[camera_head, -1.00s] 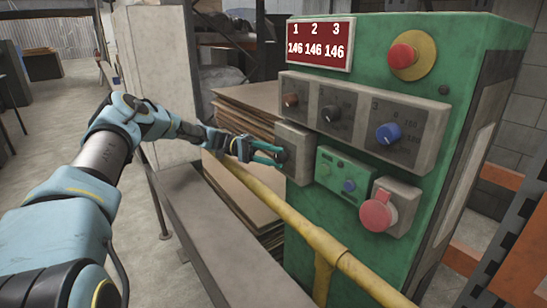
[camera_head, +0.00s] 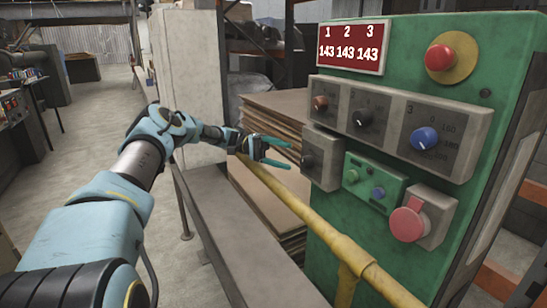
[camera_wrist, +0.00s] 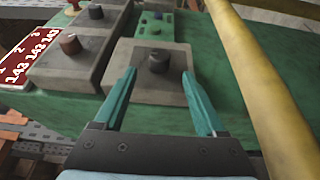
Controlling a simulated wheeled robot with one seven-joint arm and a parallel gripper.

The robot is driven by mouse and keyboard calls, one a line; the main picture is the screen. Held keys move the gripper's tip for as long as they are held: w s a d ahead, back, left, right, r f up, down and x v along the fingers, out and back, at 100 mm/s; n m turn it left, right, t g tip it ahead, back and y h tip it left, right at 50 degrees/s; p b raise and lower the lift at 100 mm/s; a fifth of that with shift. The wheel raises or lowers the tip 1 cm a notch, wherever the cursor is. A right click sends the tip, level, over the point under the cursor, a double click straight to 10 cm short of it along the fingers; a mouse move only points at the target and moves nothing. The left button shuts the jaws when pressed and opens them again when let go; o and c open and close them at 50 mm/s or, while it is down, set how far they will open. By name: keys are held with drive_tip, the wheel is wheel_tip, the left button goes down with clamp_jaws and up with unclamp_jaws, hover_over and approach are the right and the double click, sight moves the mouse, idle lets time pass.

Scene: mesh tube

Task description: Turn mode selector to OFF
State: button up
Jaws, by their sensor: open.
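The mode selector, a dark round knob (camera_wrist: 158,61), sits on a grey box (camera_head: 321,157) at the panel's lower left. In the head view the knob (camera_head: 308,160) is seen edge-on; no position labels are readable. My gripper (camera_head: 289,156) is open and empty just left of the knob. In the wrist view my gripper's (camera_wrist: 159,74) teal fingers lie spread on either side of the knob, their tips just short of it and apart from it.
The green panel (camera_head: 325,235) carries a row of knobs (camera_head: 361,117), a red display (camera_head: 350,46) reading 143 three times, a red button (camera_head: 439,57) and a red rotary switch (camera_head: 407,222). A yellow rail (camera_head: 322,229) runs below my gripper. Cardboard sheets (camera_head: 270,205) are stacked behind it.

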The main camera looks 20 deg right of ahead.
drive_tip(key=shift+b+v, duration=0.6)
drive_tip(key=shift+v, duration=1.65)
